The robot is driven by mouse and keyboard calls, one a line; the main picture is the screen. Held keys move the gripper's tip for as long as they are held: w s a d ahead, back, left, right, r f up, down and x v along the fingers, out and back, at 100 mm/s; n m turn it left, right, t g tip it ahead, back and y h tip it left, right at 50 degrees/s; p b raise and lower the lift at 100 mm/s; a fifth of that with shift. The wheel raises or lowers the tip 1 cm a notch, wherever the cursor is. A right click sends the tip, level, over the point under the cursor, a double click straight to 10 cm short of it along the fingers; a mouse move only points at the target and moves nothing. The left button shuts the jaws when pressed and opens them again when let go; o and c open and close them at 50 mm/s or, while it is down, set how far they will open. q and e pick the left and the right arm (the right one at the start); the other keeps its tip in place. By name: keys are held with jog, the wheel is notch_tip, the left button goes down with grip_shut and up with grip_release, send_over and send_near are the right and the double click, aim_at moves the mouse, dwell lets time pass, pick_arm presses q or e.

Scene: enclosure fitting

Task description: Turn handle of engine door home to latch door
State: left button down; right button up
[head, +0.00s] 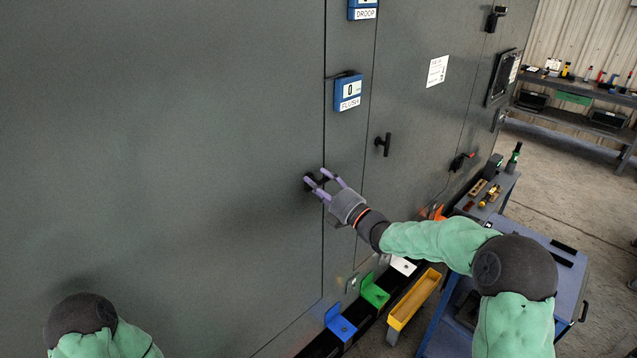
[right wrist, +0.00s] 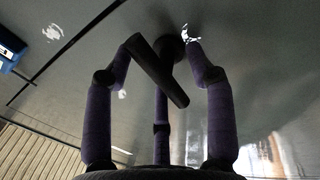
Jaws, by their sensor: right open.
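The large grey door (head: 200,130) fills the left of the head view. A dark T-shaped handle (head: 312,184) sits near its right edge, partly hidden by my right gripper (head: 324,177). In the right wrist view the handle's bar (right wrist: 158,70) lies slanted between the purple fingers of my right gripper (right wrist: 162,60). The fingers are open around the bar; I cannot tell whether any of them touches it. The door looks flush with the panel beside it. My left gripper is out of view.
Another dark handle (head: 383,144) is on the panel to the right. A blue FLUSH gauge (head: 348,91) hangs above. Below are a yellow bin (head: 414,299), green bracket (head: 375,292) and blue bracket (head: 340,323). A blue cart (head: 535,262) stands at right.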

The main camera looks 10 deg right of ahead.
jog(key=shift+a, duration=0.1)
grip_shut()
